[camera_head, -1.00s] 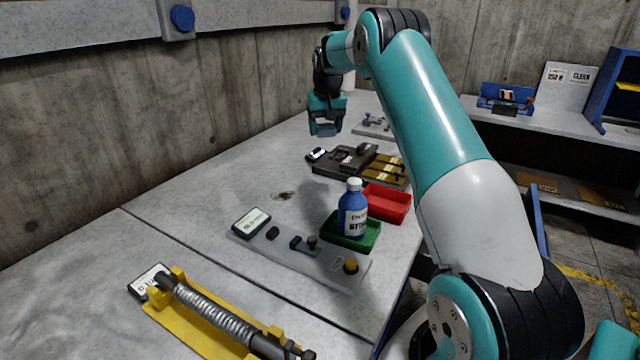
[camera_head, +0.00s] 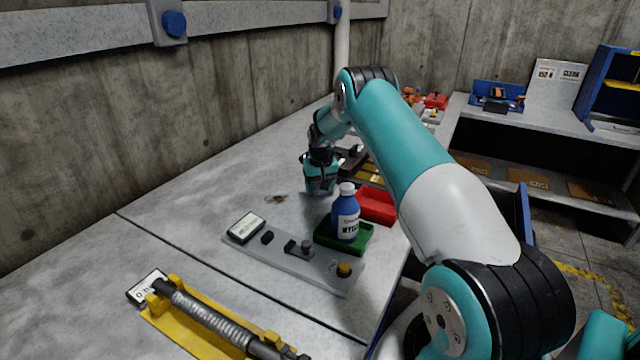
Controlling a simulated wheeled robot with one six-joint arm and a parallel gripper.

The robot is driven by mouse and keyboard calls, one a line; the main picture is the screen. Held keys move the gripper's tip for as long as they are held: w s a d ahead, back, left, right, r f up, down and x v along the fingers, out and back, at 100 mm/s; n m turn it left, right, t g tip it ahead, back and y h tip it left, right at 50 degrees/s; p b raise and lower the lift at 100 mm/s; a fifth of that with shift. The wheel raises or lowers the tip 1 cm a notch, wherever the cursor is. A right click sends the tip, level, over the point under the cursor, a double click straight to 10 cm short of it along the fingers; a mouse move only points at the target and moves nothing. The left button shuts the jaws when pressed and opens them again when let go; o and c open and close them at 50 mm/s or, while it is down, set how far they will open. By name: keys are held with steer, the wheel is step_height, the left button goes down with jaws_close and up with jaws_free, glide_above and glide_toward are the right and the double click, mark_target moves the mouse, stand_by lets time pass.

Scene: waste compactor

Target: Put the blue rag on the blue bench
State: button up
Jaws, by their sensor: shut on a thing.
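My gripper (camera_head: 320,186) is low over the long grey-topped bench (camera_head: 190,215), behind and left of the blue bottle. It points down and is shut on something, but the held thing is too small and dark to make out. I cannot tell whether it is the blue rag, and I see no rag lying elsewhere. A little blue edging shows at the bench's front. I cannot tell whether this is the blue bench. A blue upright (camera_head: 526,208) stands beside the far grey counter on the right.
A blue bottle (camera_head: 346,217) stands in a green tray (camera_head: 358,247) beside a red tray (camera_head: 377,207). A grey panel with knobs (camera_head: 290,265) and a yellow spring fixture (camera_head: 205,318) lie nearer. The left bench top is clear. A wall runs along the back.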

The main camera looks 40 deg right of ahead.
steer(key=shift+f, duration=0.2)
steer(key=o, duration=0.9)
steer(key=shift+r, duration=0.1)
step_height(320, 180, up, 12)
steer(key=s+a+b, duration=0.1)
steer(key=s+b, duration=0.1)
steer(key=s+a+r+n+y, duration=0.1)
steer(key=s+a+r+n, duration=0.15)
steer(key=a, duration=0.45)
steer(key=s+a+r+n, duration=0.1)
steer(key=a+r, duration=0.3)
steer(key=a, duration=0.2)
steer(key=s+a+r+n+y, duration=0.1)
steer(key=a+r, duration=0.2)
steer(key=a, duration=0.4)
steer(key=s+a+r+n+y, duration=0.1)
steer(key=s+a+r+n, duration=0.2)
steer(key=s+a, duration=0.9)
steer(key=s+a+n, duration=0.1)
steer(key=s+a, duration=0.2)
steer(key=s, duration=0.3)
steer(key=s+a+n+g+y, duration=0.1)
steer(key=s+a+n, duration=0.1)
steer(key=s, duration=0.5)
steer(key=s+a+n+y, duration=0.1)
steer(key=s+a, duration=0.3)
steer(key=s, duration=0.2)
steer(key=shift+s+f+n+g, duration=0.15)
steer(key=shift+s+n+g, duration=0.15)
steer(key=shift+s+n, duration=0.1)
